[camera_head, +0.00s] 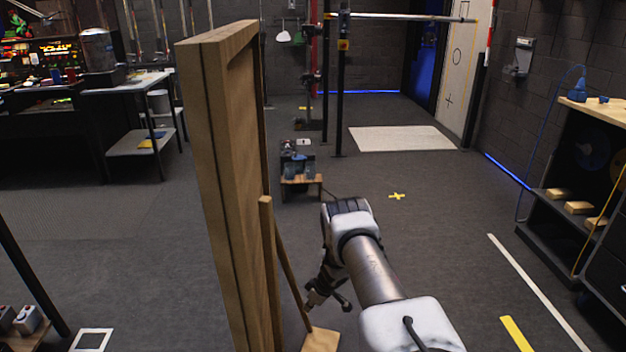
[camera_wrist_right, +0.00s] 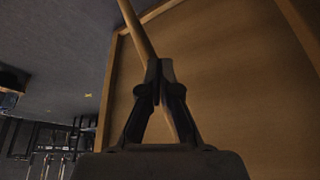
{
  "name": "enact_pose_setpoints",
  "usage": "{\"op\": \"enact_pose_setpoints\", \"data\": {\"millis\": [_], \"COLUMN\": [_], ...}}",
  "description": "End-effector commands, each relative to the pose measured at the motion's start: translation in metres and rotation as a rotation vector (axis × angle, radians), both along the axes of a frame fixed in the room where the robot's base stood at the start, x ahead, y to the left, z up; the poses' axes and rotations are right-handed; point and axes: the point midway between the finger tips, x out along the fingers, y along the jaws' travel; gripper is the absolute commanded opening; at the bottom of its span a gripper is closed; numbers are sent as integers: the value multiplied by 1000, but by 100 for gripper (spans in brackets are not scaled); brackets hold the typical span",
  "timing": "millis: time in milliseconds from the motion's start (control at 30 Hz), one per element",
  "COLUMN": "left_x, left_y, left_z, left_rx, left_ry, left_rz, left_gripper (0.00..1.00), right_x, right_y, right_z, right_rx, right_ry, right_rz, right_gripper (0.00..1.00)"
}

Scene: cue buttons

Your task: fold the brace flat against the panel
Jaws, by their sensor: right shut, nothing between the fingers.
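The panel (camera_head: 222,150) is a tall wooden frame standing upright left of centre in the head view; its flat face (camera_wrist_right: 225,75) fills the right of the wrist view. The brace (camera_head: 290,265) is a thin wooden stick slanting out from the panel's right side, down towards the floor. In the wrist view the brace (camera_wrist_right: 138,30) runs behind my fingers. My right gripper (camera_head: 312,303) is beside the brace's lower part. Its fingers (camera_wrist_right: 165,75) are shut and empty; whether they touch the brace I cannot tell. My left gripper is out of view.
A flat wooden piece (camera_head: 321,340) lies on the floor below my right gripper. A low stand (camera_head: 301,183) is farther back. Shelving (camera_head: 570,205) is at the right, a workbench (camera_head: 130,85) at the far left. The floor right of my arm is open.

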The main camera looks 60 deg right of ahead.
Motion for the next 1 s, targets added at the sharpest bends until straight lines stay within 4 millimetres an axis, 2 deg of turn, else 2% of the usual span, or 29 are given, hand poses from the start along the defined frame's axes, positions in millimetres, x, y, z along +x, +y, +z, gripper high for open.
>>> {"op": "enact_pose_setpoints", "data": {"millis": [133, 300, 500, 1000], "left_x": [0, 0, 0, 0], "left_y": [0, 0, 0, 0], "left_z": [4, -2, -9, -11], "left_rx": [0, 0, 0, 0], "left_ry": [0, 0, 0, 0], "left_rz": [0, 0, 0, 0], "left_gripper": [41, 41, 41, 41], "right_x": [14, 37, 54, 65], "right_y": [-3, 2, 9, 14], "right_z": [0, -2, -2, 1], "right_rx": [-3, -2, -1, 1], "right_ry": [2, 0, 0, -3], "right_rz": [110, 226, 322, 373], "right_gripper": [0, 0, 0, 0]}}
